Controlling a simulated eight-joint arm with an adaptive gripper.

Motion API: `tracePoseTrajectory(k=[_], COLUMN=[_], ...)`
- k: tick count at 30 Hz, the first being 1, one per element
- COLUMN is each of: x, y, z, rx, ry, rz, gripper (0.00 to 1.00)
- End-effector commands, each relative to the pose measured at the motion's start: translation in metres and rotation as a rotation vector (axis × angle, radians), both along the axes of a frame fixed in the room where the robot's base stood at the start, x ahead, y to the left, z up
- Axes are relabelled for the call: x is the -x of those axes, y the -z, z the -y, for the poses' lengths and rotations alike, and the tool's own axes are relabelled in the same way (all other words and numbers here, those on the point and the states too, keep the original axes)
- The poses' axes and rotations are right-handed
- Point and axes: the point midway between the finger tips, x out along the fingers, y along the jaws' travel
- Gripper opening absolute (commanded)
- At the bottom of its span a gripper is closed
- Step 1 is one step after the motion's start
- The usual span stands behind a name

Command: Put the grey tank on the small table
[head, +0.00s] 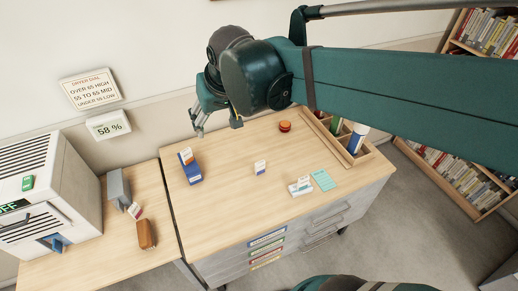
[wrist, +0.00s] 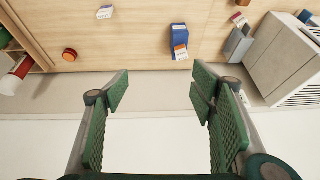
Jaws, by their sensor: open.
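A small light wood table (head: 163,210) adjoins the large desk's left end. A grey upright piece (head: 118,187) stands on it beside the white machine; it also shows in the wrist view (wrist: 238,44). I cannot tell whether this is the grey tank. A blue part in a dark opening (head: 56,243) shows low on the machine's front; what is inside is unclear. My gripper (head: 217,123) is above the large desk's back edge, near the wall, and well apart from the grey piece. Its green fingers (wrist: 160,85) are spread with nothing between them.
The white machine (head: 40,175) stands on the small table's left end. A brown case (head: 146,234) and a tagged item (head: 135,210) lie near the grey piece. The large desk (head: 222,205) carries a blue box (head: 190,170), small cards and a wooden organiser (head: 345,150). Its middle has free room.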

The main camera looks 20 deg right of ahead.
Motion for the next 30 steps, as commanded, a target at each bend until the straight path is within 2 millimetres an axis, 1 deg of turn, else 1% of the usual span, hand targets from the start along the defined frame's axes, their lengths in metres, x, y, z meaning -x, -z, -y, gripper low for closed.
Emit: tracePoseTrajectory(k=[1,6,13,18,24,30], x=[0.01,0.036,0.072,0.097,0.119,0.128], y=[0.001,0.005,0.015,0.025,0.036,0.042], z=[0.007,0.025,0.048,0.062,0.074,0.079], rx=[0.002,0.012,0.028,0.042,0.056,0.064], ry=[0.003,0.007,0.012,0.016,0.02,0.021], rz=[0.01,0.043,0.087,0.119,0.149,0.162], gripper=[0.56,0.56,0.56,0.56,0.56,0.56])
